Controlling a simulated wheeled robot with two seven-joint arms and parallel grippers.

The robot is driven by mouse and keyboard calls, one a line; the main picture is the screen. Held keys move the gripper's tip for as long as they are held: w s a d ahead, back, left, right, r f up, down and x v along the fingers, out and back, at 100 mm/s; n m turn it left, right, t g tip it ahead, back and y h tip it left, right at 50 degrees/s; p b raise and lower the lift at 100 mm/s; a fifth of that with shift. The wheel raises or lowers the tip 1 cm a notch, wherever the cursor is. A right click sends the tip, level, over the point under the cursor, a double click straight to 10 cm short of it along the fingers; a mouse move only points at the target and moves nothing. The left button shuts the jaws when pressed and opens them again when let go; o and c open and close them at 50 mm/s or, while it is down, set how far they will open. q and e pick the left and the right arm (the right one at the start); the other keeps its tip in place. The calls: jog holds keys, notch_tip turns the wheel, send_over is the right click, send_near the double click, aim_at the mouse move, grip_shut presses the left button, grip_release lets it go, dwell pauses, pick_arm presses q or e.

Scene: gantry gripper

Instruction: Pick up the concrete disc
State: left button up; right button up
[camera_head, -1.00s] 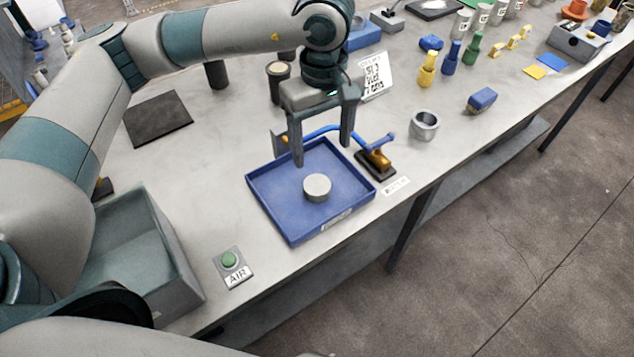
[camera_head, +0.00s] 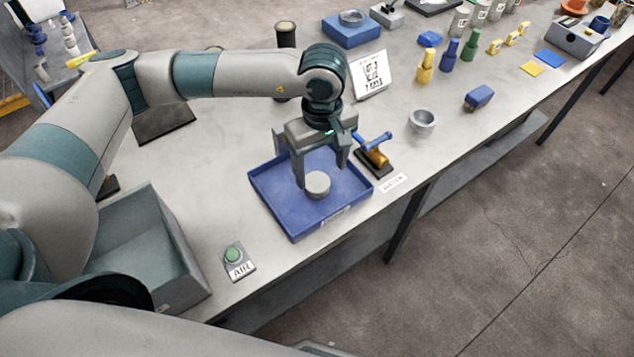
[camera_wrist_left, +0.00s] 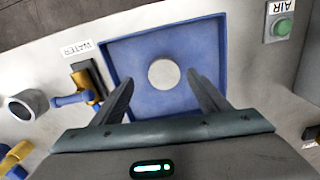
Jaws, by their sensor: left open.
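The concrete disc (camera_head: 317,184) is a small light grey round piece lying in the blue tray (camera_head: 268,204). In the left wrist view the disc (camera_wrist_left: 164,73) lies in the tray (camera_wrist_left: 200,47), just beyond the fingertips and roughly midway between their lines. My left gripper (camera_head: 320,177) is open, pointing down over the tray, with its fingers apart and nothing between them. It also shows in the left wrist view (camera_wrist_left: 162,82). I cannot tell from the views how high the fingertips are above the tray floor. My right gripper is not in view.
A valve with a blue handle (camera_head: 374,141) stands close to the tray's right side. A grey metal ring (camera_head: 421,121) is further right. A green AIR button (camera_head: 233,254) and a grey bin (camera_head: 175,265) are at front left. The table edge runs close below the tray.

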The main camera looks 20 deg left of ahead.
aim_at(317, 182)
pick_arm(q)
jog(key=shift+s+a+f+p, duration=0.1)
jog(key=shift+a+f+p, duration=0.15)
jog(key=shift+f+p, duration=0.35)
jog(key=f+p, duration=0.1)
jog(key=f, duration=0.1)
jog(key=shift+a+f+p, duration=0.2)
jog(key=shift+f+p, duration=0.15)
jog(key=shift+p, duration=0.05)
jog(key=shift+f, duration=0.5)
jog(key=c, duration=1.3)
